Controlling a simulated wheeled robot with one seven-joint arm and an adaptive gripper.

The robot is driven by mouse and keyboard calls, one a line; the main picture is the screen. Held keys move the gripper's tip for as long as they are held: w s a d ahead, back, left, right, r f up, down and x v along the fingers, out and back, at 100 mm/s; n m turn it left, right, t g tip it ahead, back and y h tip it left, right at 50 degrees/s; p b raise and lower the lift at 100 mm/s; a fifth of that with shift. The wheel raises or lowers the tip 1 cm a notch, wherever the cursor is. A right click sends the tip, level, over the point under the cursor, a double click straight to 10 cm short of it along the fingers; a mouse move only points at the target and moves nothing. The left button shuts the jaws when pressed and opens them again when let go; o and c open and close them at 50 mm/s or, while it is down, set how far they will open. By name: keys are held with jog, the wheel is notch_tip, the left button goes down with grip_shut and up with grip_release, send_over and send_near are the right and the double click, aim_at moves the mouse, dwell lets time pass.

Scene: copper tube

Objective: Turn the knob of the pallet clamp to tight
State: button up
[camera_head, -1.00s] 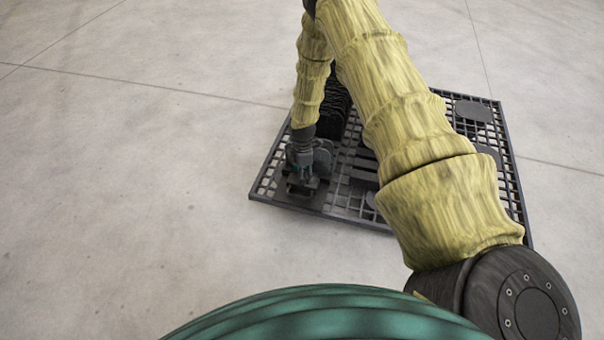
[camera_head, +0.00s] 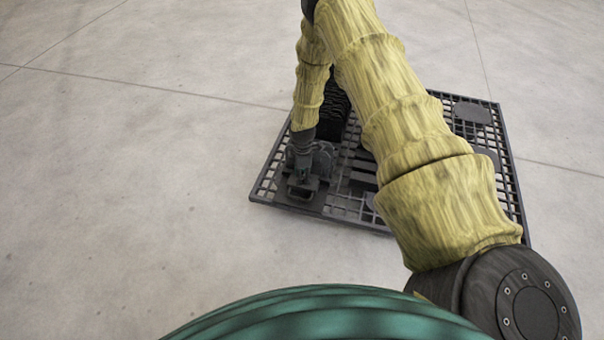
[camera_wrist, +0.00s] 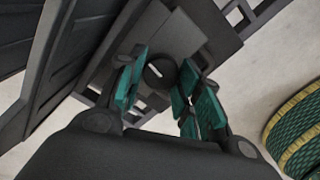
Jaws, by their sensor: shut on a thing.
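The pallet clamp (camera_head: 302,190) is a dark block at the near left corner of the black grid pallet (camera_head: 345,213). My gripper (camera_head: 301,172) points down over it at the end of my arm, and the knob is hidden in the head view. In the wrist view the knob (camera_wrist: 157,72) is a dark round piece with a pale line across its face. My gripper (camera_wrist: 161,90) has its teal pads on either side of the knob and is shut on it. The exact contact is hard to make out. I cannot read any tight mark.
A dark ribbed object (camera_head: 333,108) stands on the pallet just behind my gripper. Flat dark plates (camera_head: 472,113) lie on the pallet's right side. The concrete floor (camera_head: 130,180) left of the pallet is clear.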

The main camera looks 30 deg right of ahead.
jog(key=m+p, duration=0.2)
jog(key=m, duration=0.2)
jog(key=shift+r+m, duration=0.15)
jog(key=shift+m, duration=0.15)
jog(key=m+p, duration=0.2)
jog(key=m, duration=0.2)
jog(key=shift+w+d, duration=0.1)
jog(key=shift+d, duration=0.05)
jog(key=m+p, duration=0.1)
jog(key=m, duration=0.4)
jog(key=m+p, duration=0.1)
jog(key=m, duration=0.3)
jog(key=shift+d, duration=0.1)
jog(key=m+p, duration=0.1)
jog(key=m, duration=0.3)
jog(key=shift+d, duration=0.1)
jog(key=m, duration=0.4)
jog(key=shift+m, duration=0.3)
jog(key=m, duration=0.4)
jog(key=shift+s+m, duration=0.2)
jog(key=shift+m, duration=0.1)
jog(key=shift+s+d+m, duration=0.1)
jog(key=shift+m, duration=1.6)
